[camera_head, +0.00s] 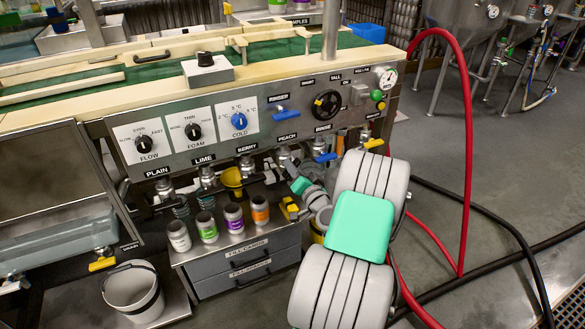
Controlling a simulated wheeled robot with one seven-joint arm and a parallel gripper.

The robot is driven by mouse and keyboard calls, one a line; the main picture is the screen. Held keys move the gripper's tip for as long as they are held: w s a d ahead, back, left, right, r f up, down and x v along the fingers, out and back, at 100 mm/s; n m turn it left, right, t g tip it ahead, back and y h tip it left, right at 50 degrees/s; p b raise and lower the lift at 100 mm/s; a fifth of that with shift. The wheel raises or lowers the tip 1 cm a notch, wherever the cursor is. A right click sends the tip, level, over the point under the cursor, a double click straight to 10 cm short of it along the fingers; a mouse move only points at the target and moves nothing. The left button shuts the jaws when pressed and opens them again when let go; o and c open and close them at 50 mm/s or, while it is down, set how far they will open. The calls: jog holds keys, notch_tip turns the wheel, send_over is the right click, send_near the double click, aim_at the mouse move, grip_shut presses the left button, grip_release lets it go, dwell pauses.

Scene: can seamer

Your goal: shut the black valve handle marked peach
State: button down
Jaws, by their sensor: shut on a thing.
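The label PEACH (287,139) is on the steel front panel. Below it the grey peach valve (284,154) points down, and its black handle is mostly hidden by my gripper. My gripper (292,170) is at this valve, reaching in from the lower right. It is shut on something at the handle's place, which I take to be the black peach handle. My thick grey arm with a mint-green cap hides what lies to the right. The handle's exact angle cannot be made out.
Valves for plain (165,189), lime (207,176) and berry (246,166) line up on the left. A yellow funnel (232,181) hangs near berry. Several cans (233,216) stand on the drawer cabinet below. A blue rinse handle (325,157) is close right. A red hose (466,150) runs behind my arm.

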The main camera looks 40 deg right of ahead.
jog(key=shift+m, duration=0.3)
jog(key=m+p, duration=0.1)
jog(key=m, duration=0.2)
jog(key=shift+f+m+p, duration=0.15)
jog(key=shift+m+p, duration=0.75)
jog(key=shift+m, duration=1.8)
jog(key=c, duration=1.5)
grip_release()
jog(key=shift+s, duration=0.1)
